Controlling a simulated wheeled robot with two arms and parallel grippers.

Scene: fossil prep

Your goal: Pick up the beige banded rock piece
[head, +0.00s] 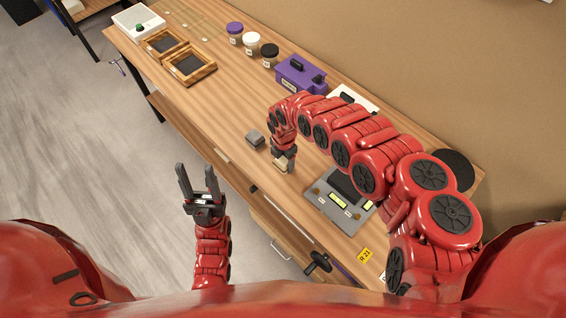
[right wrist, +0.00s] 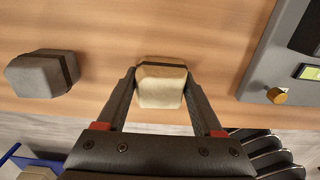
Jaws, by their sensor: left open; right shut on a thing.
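The beige banded rock piece (head: 281,165) is at the workbench's front edge, under my right gripper (head: 283,161). In the right wrist view the beige piece (right wrist: 161,84) sits between the two fingertips, and my right gripper (right wrist: 160,88) is shut on it. I cannot tell whether the piece touches the bench top. My left gripper (head: 197,186) is open and empty, in front of the bench over the floor side, with its fingers pointing up in the picture.
A grey rock piece (head: 255,138) with a dark band lies just left of the beige one. A grey device (head: 338,200) with a dark top stands to the right. Jars (head: 251,41), a purple box (head: 298,76) and wooden frames (head: 190,66) are further back on the bench (head: 215,100).

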